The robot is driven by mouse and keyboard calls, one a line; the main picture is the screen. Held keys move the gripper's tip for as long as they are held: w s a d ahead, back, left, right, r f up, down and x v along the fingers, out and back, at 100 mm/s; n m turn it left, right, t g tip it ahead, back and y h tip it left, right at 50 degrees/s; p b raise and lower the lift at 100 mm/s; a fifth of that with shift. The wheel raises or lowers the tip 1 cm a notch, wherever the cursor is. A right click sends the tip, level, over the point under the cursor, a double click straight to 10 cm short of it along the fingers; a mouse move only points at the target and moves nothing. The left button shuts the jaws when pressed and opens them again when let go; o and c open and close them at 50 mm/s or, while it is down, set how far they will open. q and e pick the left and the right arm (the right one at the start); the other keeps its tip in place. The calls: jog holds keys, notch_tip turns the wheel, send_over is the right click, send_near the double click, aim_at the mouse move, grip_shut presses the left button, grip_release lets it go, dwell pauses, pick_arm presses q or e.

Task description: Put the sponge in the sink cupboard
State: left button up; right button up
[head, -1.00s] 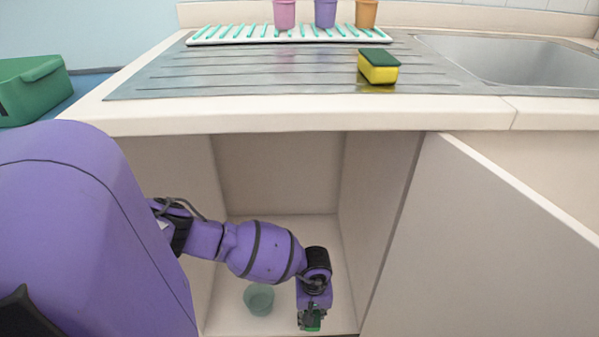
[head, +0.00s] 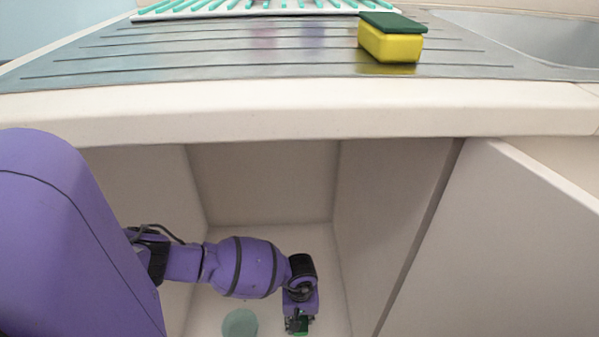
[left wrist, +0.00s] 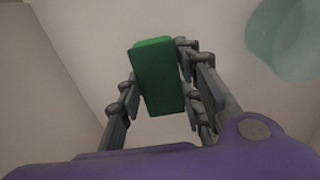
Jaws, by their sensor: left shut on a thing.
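A yellow sponge with a dark green top (head: 391,42) lies on the steel drainboard above the cupboard. The sink cupboard (head: 262,185) is open below the counter. My left arm reaches inside it, with the left gripper (head: 298,324) low over the cupboard floor. In the left wrist view, the left gripper (left wrist: 160,90) is shut on a green block (left wrist: 158,78). Only its green faces show, so I cannot tell whether it is another sponge. The block's contact with the floor cannot be told. My right gripper is not in view.
A translucent greenish cup (head: 240,324) stands on the cupboard floor, left of the gripper; it also shows in the left wrist view (left wrist: 285,38). The cupboard door (head: 490,240) stands open at the right. The counter edge (head: 300,112) runs above my arm. The cupboard's back floor is clear.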

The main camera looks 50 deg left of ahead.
pick_arm(q)
jog(key=shift+w+f, duration=0.1)
jog(key=shift+f, duration=0.3)
notch_tip(320, 180, down, 3)
jog(key=shift+a+b, duration=0.15)
jog(key=shift+b, duration=1.1)
jog(key=shift+w+f, duration=0.1)
jog(key=shift+f, duration=0.05)
jog(key=o, duration=0.8)
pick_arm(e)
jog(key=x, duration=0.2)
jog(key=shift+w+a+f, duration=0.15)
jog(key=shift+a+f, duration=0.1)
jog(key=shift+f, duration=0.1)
